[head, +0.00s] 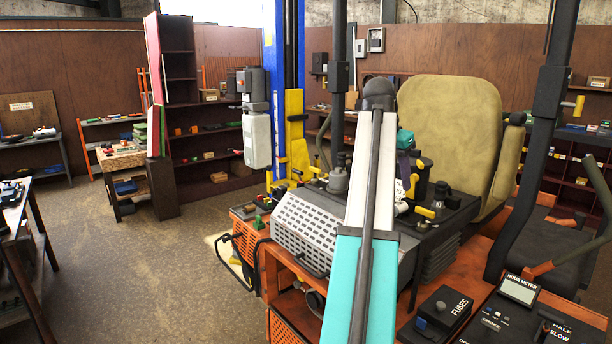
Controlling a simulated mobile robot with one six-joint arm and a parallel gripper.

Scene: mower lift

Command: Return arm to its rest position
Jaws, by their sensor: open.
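My arm rises through the middle of the head view, with a teal and white link and a dark joint at its top. Behind that link, teal and purple parts of my arm's far end show at its right edge. My gripper (411,186) is small there, partly hidden and hard to make out, above the dark engine deck of the orange mower (290,270). It is open, and I see nothing held in it. I cannot tell whether it touches anything.
The mower's tan seat (450,130) stands close right of my arm, with a dark roll-bar post (545,110) beyond. A blue lift column (290,50) stands behind. A fuse box (443,310) and hour meter (519,289) are front right. The floor (140,270) at left is open.

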